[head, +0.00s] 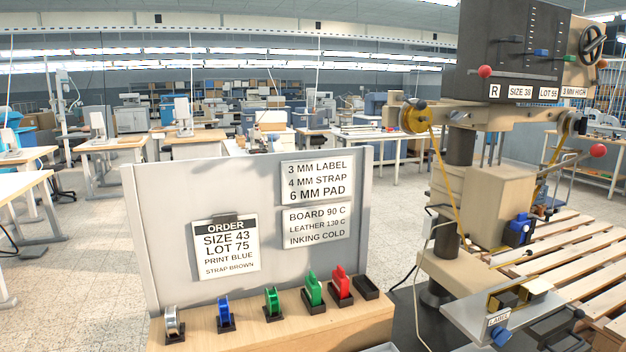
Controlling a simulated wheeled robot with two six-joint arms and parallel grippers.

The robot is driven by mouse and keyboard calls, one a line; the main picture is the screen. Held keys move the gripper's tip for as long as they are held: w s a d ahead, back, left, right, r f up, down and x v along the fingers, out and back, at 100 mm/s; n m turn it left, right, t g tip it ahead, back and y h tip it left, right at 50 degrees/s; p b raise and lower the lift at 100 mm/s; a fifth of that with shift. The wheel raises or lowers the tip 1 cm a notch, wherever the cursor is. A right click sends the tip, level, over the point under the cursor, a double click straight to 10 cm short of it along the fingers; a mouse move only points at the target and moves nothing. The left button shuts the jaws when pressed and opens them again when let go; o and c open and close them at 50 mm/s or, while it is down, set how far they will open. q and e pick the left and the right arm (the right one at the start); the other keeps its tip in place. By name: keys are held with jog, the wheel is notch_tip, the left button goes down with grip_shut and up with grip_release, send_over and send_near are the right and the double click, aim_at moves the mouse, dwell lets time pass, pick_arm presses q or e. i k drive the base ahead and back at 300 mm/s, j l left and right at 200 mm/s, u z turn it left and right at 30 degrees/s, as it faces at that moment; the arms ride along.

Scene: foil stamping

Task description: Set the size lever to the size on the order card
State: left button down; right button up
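The order card (226,247) hangs on the grey board at the left; it reads SIZE 43, LOT 75, PRINT BLUE, STRAP BROWN. The stamping machine's dark panel (490,45) is at the top right. A plate under it (520,92) reads SIZE 38, LOT 55, 3 MM HIGH. A dark lever (512,40) sits in the slot above the SIZE plate and appears to be the size lever. A blue lever (541,53) is beside it, lower, above LOT. The scale marks are too small to read. Neither of my grippers is in view.
The grey board (150,215) also holds two white signs (317,182). Spools and red and green stamps (341,285) stand on the wooden ledge (270,330).

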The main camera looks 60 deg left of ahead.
aim_at(539, 52)
jog(key=u, duration=2.45)
jog(key=z, duration=1.4)
jog(key=i+l, duration=0.15)
jog(key=l, duration=0.2)
jog(key=i+l+u, duration=0.1)
jog(key=l, duration=0.3)
jog(key=i+l, duration=0.2)
jog(key=l, duration=0.15)
jog(key=i+l+u, duration=0.1)
jog(key=l, duration=0.3)
jog(key=i+l, duration=0.15)
jog(key=l, duration=0.2)
